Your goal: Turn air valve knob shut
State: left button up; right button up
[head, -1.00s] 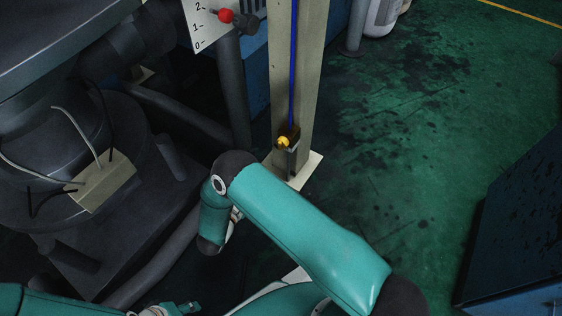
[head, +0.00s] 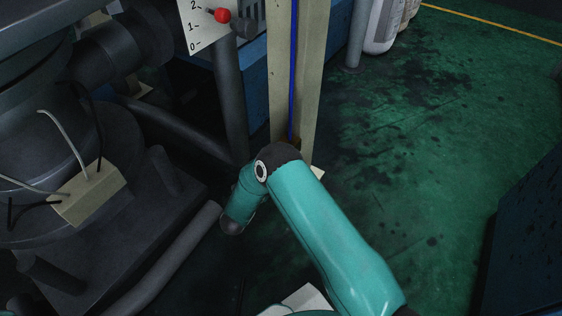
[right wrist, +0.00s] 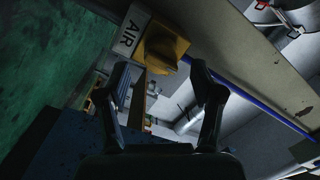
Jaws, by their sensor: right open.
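The yellow air valve knob (right wrist: 165,48) shows at the top of the right wrist view, beside a white label reading AIR (right wrist: 130,38). My right gripper (right wrist: 162,75) is open, its two dark fingers apart and pointing toward the knob. The knob lies just beyond the fingertips, roughly between their lines; I see no contact, and the exact gap is hard to judge. My left gripper is out of view.
A beige post (head: 309,70) carries a thin blue pipe (head: 293,60), also in the right wrist view (right wrist: 262,100). A red ball (head: 222,15) sits by a scale plate. Green floor (head: 420,150) is open at right.

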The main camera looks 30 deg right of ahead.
jog(key=shift+b+x, duration=0.35)
jog(key=shift+x, duration=1.2)
jog(key=c, duration=1)
jog(key=shift+w, duration=0.1)
jog(key=shift+c, duration=0.6)
